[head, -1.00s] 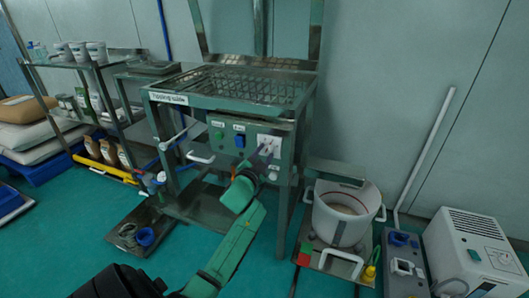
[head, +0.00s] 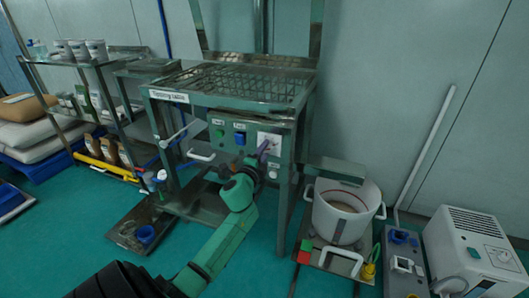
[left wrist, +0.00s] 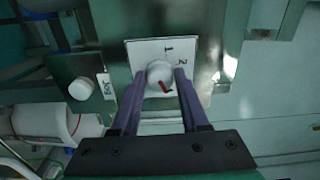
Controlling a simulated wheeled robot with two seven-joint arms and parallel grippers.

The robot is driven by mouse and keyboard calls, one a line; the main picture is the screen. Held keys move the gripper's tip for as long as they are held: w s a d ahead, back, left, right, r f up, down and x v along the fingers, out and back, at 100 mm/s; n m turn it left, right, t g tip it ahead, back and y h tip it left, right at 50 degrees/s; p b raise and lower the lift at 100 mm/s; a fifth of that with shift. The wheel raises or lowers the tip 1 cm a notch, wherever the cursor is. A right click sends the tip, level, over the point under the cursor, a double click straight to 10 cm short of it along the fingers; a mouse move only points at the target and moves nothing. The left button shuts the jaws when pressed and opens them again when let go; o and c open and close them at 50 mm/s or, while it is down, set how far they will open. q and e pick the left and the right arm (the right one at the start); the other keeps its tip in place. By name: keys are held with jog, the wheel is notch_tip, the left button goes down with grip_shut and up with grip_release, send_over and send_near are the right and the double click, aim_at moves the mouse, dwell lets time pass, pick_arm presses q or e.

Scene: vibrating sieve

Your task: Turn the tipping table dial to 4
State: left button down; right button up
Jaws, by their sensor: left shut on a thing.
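The tipping table (head: 230,95) has a grated top and a label reading "Tipping table". On its front panel is a white dial plate (head: 271,139). In the left wrist view the dial (left wrist: 161,72) is a round white knob with a red pointer mark, on a plate (left wrist: 145,52) where the numbers 1 and 2 show. The pointer mark is at the knob's lower right in that view; other numbers are hidden. My left gripper (head: 263,147) has its purple fingers on both sides of the knob, shut on it (left wrist: 160,80). My right gripper is not in view.
A green button (head: 219,134) and a blue switch (head: 239,138) sit left of the dial. A white knob (left wrist: 82,88) marked "Jog" is near the dial. A white handled pot (head: 342,215) stands right of the table, a shelf (head: 75,62) left.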

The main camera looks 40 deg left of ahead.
pick_arm(q)
jog(key=shift+m, duration=0.3)
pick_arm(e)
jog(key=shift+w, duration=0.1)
pick_arm(q)
jog(key=shift+c, duration=2.1)
grip_release()
jog(key=v, duration=1.4)
jog(key=shift+s, duration=0.25)
jog(key=shift+d, duration=0.15)
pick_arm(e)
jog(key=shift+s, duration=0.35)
